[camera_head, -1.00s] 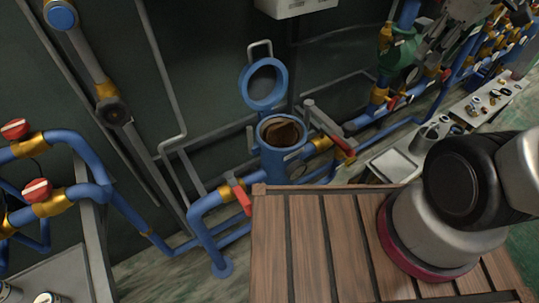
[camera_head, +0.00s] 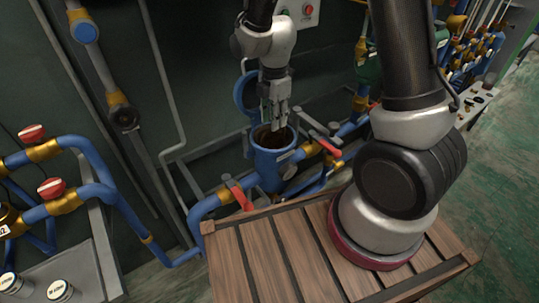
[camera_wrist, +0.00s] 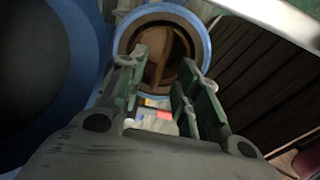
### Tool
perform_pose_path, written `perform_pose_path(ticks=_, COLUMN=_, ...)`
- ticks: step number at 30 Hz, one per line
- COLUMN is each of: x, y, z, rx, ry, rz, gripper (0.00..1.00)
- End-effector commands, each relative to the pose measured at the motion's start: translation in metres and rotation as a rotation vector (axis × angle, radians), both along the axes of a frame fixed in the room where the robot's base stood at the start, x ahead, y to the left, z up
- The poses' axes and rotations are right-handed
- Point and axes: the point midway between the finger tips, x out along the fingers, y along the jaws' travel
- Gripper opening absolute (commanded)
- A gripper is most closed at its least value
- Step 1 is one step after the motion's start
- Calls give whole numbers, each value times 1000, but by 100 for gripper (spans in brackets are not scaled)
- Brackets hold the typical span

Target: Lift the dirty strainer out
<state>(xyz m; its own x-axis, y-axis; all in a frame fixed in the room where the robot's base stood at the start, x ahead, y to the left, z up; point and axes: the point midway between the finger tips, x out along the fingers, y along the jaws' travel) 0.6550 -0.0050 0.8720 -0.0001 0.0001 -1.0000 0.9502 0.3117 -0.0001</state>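The blue strainer housing (camera_head: 270,165) stands open on the pipe run, its round blue lid (camera_head: 245,92) swung up behind it. The dirty strainer (camera_wrist: 172,62) is a brown piece inside the housing, with a narrow light-brown bar across it in the wrist view. In the head view my gripper hides most of it. My gripper (camera_head: 274,122) points down at the housing mouth. In the wrist view my gripper (camera_wrist: 163,62) has its two fingers apart, with the mouth beyond and between the tips. Whether the tips touch the strainer cannot be told.
Red-handled valves (camera_head: 237,190) (camera_head: 329,147) flank the housing on the pipe. A wooden slatted crate top (camera_head: 270,255) is in front. A bench with small parts (camera_head: 478,100) stands at the right. A grey pipe (camera_head: 165,80) runs up the wall at the left.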

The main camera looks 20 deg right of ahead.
Motion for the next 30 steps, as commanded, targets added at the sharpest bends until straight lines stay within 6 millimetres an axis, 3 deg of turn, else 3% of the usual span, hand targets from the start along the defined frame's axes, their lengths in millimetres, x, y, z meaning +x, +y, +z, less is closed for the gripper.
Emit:
perform_pose_path(ticks=9, x=-3, y=4, z=-44, rx=0, ry=1, rz=-2, gripper=33)
perform_pose_path(ticks=17, x=-3, y=4, z=-47, rx=0, ry=-1, rz=-2, gripper=33)
perform_pose_path(ticks=23, x=-3, y=4, z=-47, rx=0, ry=-1, rz=-3, gripper=0)
perform_pose_path(ticks=30, x=-3, y=4, z=-47, rx=0, ry=-1, rz=-3, gripper=0)
